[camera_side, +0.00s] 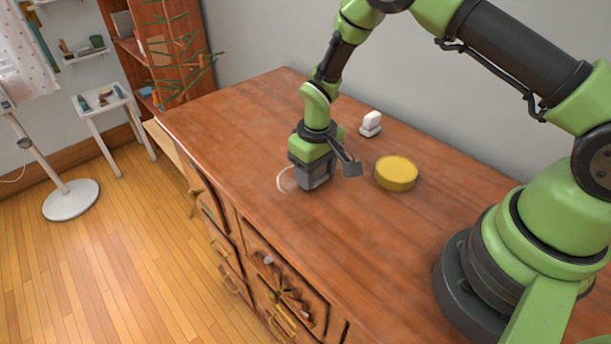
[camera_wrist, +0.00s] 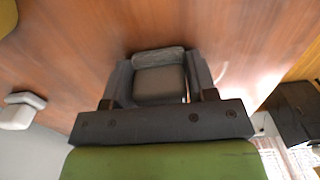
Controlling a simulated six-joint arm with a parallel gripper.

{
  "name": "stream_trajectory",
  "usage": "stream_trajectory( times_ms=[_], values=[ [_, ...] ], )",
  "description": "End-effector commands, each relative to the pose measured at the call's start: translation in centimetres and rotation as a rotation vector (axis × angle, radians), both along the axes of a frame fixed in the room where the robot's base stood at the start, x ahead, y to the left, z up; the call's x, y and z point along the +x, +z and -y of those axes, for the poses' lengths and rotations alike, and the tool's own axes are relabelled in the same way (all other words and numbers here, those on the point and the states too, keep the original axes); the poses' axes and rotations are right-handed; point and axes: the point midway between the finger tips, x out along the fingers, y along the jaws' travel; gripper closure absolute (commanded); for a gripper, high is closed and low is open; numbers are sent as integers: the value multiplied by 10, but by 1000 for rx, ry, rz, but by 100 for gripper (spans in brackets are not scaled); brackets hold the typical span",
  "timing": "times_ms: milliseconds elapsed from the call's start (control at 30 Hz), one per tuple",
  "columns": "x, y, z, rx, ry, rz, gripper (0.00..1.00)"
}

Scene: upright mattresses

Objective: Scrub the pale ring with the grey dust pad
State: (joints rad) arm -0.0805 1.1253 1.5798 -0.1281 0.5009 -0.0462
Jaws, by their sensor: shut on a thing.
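My gripper (camera_side: 312,180) is low over the wooden cabinet top (camera_side: 235,125), beside and partly over the pale ring (camera_side: 285,181). In the wrist view my gripper (camera_wrist: 160,82) is shut on the grey dust pad (camera_wrist: 158,58), which sits between the two fingers. The side view does not show the pad clearly, as the fingers hide it. Part of the pale ring (camera_wrist: 221,73) shows as a curved mark just right of the fingers in the wrist view. I cannot tell whether the pad touches the wood.
A round yellow item (camera_side: 396,172) stands right of my gripper. A small white object (camera_side: 371,122) stands behind it, also seen in the wrist view (camera_wrist: 20,109). The cabinet top's left part is clear, and its front edge drops to the floor.

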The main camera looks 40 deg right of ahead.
Motion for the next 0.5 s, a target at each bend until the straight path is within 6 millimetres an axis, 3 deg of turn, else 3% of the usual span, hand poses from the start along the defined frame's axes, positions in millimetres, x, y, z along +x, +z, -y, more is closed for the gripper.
stream_trajectory(
  times_ms=[333, 500],
  values=[
    [-1, -1, 2, 0, 0, -3, 78],
    [-1, -1, -14, 0, 4, -3, 78]
  ],
)
